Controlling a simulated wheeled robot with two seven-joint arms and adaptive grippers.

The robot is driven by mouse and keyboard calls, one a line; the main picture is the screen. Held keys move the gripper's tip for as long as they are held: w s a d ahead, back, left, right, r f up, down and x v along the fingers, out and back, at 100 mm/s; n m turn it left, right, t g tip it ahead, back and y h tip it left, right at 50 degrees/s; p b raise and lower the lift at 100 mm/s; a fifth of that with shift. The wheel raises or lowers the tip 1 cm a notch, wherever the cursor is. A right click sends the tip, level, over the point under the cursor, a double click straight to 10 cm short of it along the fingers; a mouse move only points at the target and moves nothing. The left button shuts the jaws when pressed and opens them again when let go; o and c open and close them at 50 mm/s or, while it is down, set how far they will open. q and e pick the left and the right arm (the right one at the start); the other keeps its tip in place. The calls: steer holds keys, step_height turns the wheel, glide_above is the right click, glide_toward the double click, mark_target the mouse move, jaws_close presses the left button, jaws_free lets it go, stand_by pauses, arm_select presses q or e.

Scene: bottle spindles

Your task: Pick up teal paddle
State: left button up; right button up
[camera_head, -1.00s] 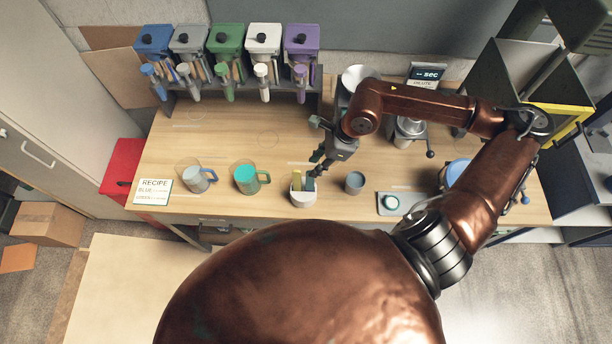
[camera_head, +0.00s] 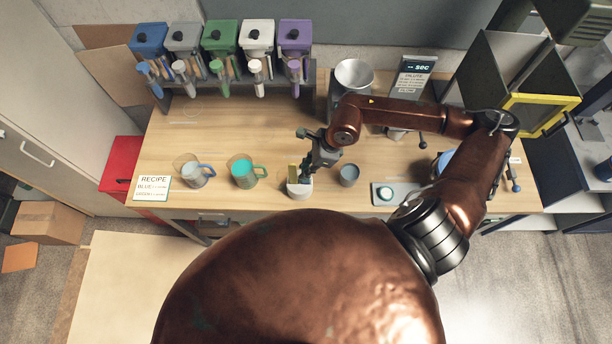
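A small white cup (camera_head: 299,190) stands near the front edge of the wooden table. A yellow paddle (camera_head: 293,173) sticks up from its left side. The teal paddle (camera_head: 306,181) shows only as a small dark blue-green patch at the cup's right side, mostly hidden by my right gripper. My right gripper (camera_head: 307,170) points down over the right part of the cup, right at the teal paddle. Its fingertips are small and partly hidden, so I cannot tell whether they are closed on it. My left gripper is not in view.
A grey cup (camera_head: 348,175) stands close to the right of the white cup. A teal-filled mug (camera_head: 243,172) and a blue-handled mug (camera_head: 194,172) stand to the left. A grey device with a round button (camera_head: 385,193) lies further right. Several coloured dispensers line the back left.

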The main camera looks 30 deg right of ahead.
jaws_close()
steer(key=shift+r, duration=0.15)
